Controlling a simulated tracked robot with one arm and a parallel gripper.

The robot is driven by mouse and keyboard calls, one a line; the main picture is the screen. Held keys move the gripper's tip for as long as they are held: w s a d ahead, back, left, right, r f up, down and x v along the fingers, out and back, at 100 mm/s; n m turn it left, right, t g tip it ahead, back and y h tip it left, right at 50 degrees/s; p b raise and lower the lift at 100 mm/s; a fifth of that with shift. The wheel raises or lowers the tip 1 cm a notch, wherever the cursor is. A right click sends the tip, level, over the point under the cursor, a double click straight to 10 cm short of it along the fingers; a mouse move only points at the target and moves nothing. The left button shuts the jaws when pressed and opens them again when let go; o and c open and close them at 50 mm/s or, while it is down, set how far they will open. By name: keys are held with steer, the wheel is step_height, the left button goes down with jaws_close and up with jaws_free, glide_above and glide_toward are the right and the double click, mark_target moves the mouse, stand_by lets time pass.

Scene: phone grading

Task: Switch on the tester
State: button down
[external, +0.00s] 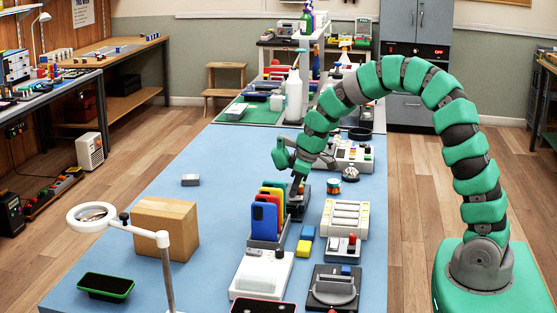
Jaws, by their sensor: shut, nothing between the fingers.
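My gripper (299,187) points down at the middle of the blue table, its fingers shut with nothing between them. It is just behind and right of a rack of coloured phone cases, close above a small dark item (297,210) that it partly hides. I cannot tell whether they touch. Several devices could be the tester, and I cannot tell which it is: a white panel with knobs (358,154) behind the gripper, a white unit with red and black knobs (341,250), and a dark unit (333,289) at the front. No switch position is readable.
Phone cases (265,219) stand upright left of the gripper. A white slotted box (345,217) and a copper-green spool (333,187) are to its right. A cardboard box (165,228), a ring magnifier (92,217) and a green-edged phone (105,286) are at left. The table's left middle is mostly clear.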

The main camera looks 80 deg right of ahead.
steer(key=shift+s+f, duration=0.2)
steer(key=shift+s, duration=0.75)
steer(key=shift+r, duration=0.1)
steer(key=shift+r, duration=0.55)
steer(key=p+v, duration=0.1)
steer(key=v, duration=1.2)
steer(key=shift+w, duration=0.1)
steer(key=shift+w+a+r+t+p, duration=0.15)
steer(key=shift+w+t+p, duration=0.2)
steer(key=shift+w, duration=0.3)
